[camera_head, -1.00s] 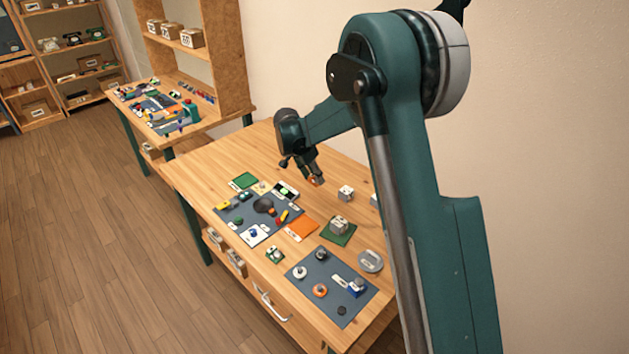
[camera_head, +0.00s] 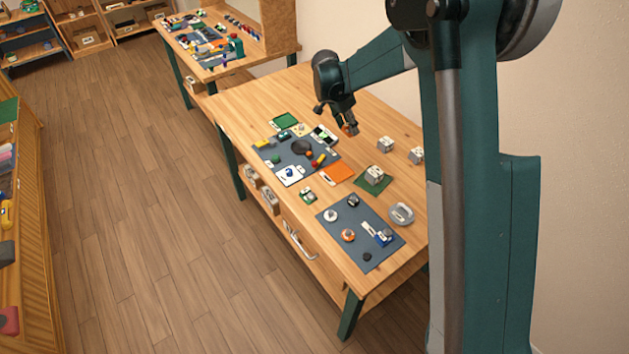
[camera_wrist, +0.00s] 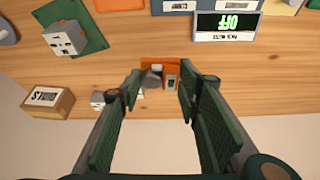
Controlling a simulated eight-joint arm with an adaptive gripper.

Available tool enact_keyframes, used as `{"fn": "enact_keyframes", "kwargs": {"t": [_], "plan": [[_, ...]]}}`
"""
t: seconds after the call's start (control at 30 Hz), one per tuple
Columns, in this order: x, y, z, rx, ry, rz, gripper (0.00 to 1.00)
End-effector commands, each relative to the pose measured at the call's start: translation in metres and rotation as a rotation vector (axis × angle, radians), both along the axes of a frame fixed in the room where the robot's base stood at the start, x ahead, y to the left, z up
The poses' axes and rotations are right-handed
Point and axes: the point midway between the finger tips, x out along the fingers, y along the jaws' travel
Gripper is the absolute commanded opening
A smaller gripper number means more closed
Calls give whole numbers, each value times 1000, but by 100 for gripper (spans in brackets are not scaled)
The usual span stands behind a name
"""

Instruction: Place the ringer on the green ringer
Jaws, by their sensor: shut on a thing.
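My gripper (camera_head: 349,129) is above the back part of the wooden table, shut on a small orange piece with grey parts, which I take to be the ringer (camera_wrist: 158,68). In the wrist view the piece sits between the fingertips of my gripper (camera_wrist: 159,88), partly hidden by them. A green square mat (camera_head: 364,186) with a grey-white block (camera_head: 374,175) on it lies front right of the gripper; it shows top left in the wrist view (camera_wrist: 93,36). Another green square (camera_head: 285,121) lies on the table's left side. I cannot tell which is the green ringer.
Grey-white blocks (camera_head: 385,144) stand right of my gripper. Dark mats (camera_head: 335,225) with small parts and an orange mat (camera_head: 337,174) lie in front. A black device with a green display (camera_wrist: 227,24) shows in the wrist view. The table's back left is bare.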

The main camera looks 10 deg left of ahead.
Motion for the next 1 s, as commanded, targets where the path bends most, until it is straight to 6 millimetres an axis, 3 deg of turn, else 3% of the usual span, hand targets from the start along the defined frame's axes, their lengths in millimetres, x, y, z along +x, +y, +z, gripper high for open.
{"fn": "enact_keyframes", "kwargs": {"t": [0.4,0.7,0.9,1.0], "plan": [[-115,72,17,1,2,36,18],[-204,106,25,1,1,58,18],[-242,115,28,0,0,67,18],[-251,117,29,0,0,68,18]]}}
